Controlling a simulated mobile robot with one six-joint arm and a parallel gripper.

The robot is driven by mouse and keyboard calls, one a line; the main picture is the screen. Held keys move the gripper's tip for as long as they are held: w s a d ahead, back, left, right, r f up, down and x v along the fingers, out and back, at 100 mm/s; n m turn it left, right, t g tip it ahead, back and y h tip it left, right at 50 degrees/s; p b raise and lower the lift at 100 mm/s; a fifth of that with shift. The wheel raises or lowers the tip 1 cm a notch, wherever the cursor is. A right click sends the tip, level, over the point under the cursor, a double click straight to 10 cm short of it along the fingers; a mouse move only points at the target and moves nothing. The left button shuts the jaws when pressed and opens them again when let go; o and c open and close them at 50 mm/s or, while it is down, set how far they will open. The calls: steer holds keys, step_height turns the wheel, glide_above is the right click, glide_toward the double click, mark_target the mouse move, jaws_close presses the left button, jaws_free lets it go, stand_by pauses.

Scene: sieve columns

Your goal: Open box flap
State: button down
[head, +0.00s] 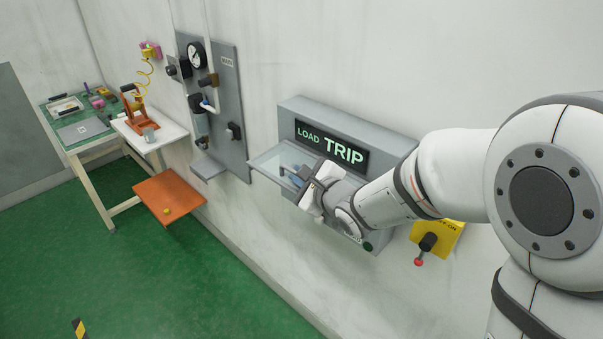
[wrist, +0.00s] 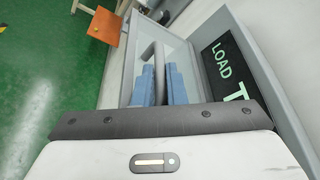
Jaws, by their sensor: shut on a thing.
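A grey wall box (head: 395,140) carries a dark display reading LOAD TRIP (head: 331,146); part of the display shows in the wrist view (wrist: 228,72). The box flap (head: 268,158), a clear pane in a pale frame, juts out from the box, left of and below the display. In the wrist view the flap frame (wrist: 112,85) surrounds my fingers. My gripper (head: 296,178) is at the flap. Its blue fingers (wrist: 160,78) are shut on the dark flap handle (wrist: 159,52). My gripper and arm hide the lower box front.
A grey panel (head: 228,110) with a gauge and valves hangs left of the box. A yellow plate with a red-knobbed lever (head: 427,243) is at lower right. An orange shelf (head: 172,194) and a workbench (head: 75,125) stand at left. The green floor is clear in front.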

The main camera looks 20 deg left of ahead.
steer(key=shift+d+f, duration=0.15)
steer(key=shift+f, duration=0.15)
steer(key=c, duration=1.8)
jaws_free()
steer(key=shift+w, duration=0.1)
steer(key=shift+o, duration=0.2)
steer(key=shift+r, duration=0.1)
steer(key=shift+b+v, duration=0.6)
steer(key=shift+v, duration=3.3)
steer(key=shift+w, duration=0.1)
